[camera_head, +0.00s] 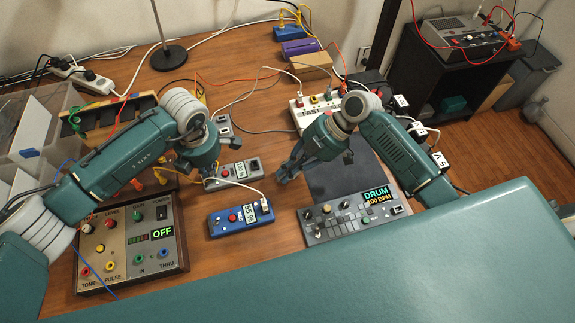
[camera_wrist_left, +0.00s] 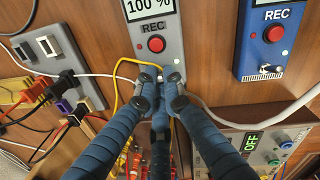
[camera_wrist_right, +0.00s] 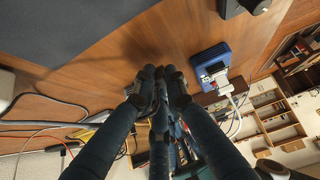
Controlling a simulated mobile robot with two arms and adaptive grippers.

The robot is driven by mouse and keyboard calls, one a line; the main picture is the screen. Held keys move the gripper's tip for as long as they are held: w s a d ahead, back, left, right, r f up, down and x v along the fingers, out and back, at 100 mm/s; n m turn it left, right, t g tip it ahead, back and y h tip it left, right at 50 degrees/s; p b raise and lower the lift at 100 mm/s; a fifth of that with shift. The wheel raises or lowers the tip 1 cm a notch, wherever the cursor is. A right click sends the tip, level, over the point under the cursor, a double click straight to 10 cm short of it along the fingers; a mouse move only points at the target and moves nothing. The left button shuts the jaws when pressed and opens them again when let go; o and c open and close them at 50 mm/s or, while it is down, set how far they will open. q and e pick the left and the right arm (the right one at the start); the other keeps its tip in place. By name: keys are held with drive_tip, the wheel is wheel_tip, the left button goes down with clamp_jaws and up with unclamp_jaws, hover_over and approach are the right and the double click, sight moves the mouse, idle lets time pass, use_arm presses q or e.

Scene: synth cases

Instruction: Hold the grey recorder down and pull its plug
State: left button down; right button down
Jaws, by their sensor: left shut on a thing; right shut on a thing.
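The grey recorder (camera_head: 236,170) lies on the wooden desk, with a display, a red REC button and a dark socket at its right end. It also shows in the left wrist view (camera_wrist_left: 158,42), display reading 100 %. My left gripper (camera_head: 207,178) is shut on its near-left end; the fingertips (camera_wrist_left: 164,78) meet at that end. My right gripper (camera_head: 283,177) is shut a little to the right of the recorder, apart from it. Its fingertips (camera_wrist_right: 160,80) hide what they hold; it seems to be the plug. No plug shows in the recorder's socket.
A blue recorder (camera_head: 238,218) with a white plug and cable lies just in front. A drum machine (camera_head: 355,218) stands right, a synth box (camera_head: 130,245) left. A power strip (camera_head: 316,110) and loose cables lie behind.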

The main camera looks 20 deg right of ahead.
drive_tip(key=shift+f, duration=0.35)
drive_tip(key=c, duration=1.7)
unclamp_jaws()
drive_tip(key=v, duration=1.2)
